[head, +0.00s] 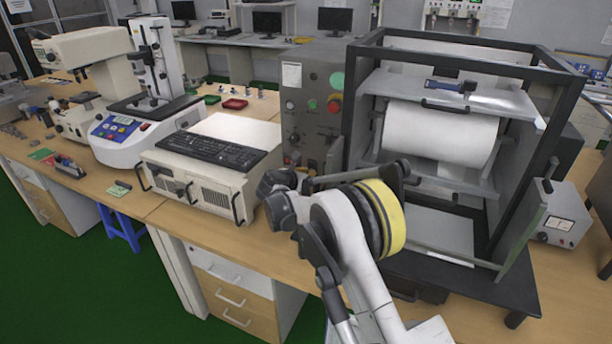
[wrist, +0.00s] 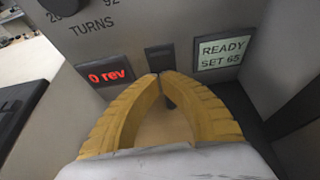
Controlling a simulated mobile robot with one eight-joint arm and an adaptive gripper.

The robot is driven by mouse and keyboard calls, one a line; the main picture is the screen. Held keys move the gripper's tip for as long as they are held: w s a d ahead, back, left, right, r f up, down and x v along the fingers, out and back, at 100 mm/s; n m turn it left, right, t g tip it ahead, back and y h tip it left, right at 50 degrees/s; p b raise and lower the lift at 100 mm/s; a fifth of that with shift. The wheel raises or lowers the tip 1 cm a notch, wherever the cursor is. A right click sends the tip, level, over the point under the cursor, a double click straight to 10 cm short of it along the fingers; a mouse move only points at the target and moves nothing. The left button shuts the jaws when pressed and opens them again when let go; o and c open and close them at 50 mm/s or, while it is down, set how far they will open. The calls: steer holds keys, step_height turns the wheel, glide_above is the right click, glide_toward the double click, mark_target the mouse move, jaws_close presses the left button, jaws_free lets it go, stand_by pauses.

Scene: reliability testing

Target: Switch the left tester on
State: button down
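A tall grey control cabinet (head: 312,105) with a red knob and a green button stands left of a black-framed machine with a white drum (head: 440,137). The wrist view shows a grey panel (wrist: 145,40) with a red "0 rev" display (wrist: 108,75), a pale "READY SET 65" display (wrist: 223,50) and a black switch (wrist: 160,58) between them. My gripper (wrist: 160,75) has its yellow fingertips together just below the switch; I cannot tell whether they touch it. Nothing shows held. In the head view my arm hides the fingertips and the cabinet's lower front.
A beige computer case (head: 192,185) with a black keyboard (head: 210,150) sits left of the cabinet. A white tester with a blue panel (head: 122,135) stands farther left. A small meter box (head: 565,215) is at the right. A little bare wooden bench shows in front of the case.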

stand_by(0.3)
steer(key=shift+r+p, duration=0.4)
steer(key=shift+r, duration=0.45)
steer(key=shift+s, duration=0.15)
steer(key=f+p+v, duration=0.1)
steer(key=p+v, duration=0.2)
steer(key=v, duration=1)
steer(key=shift+s+a, duration=0.2)
steer(key=shift+s, duration=0.3)
steer(key=shift+r, duration=0.1)
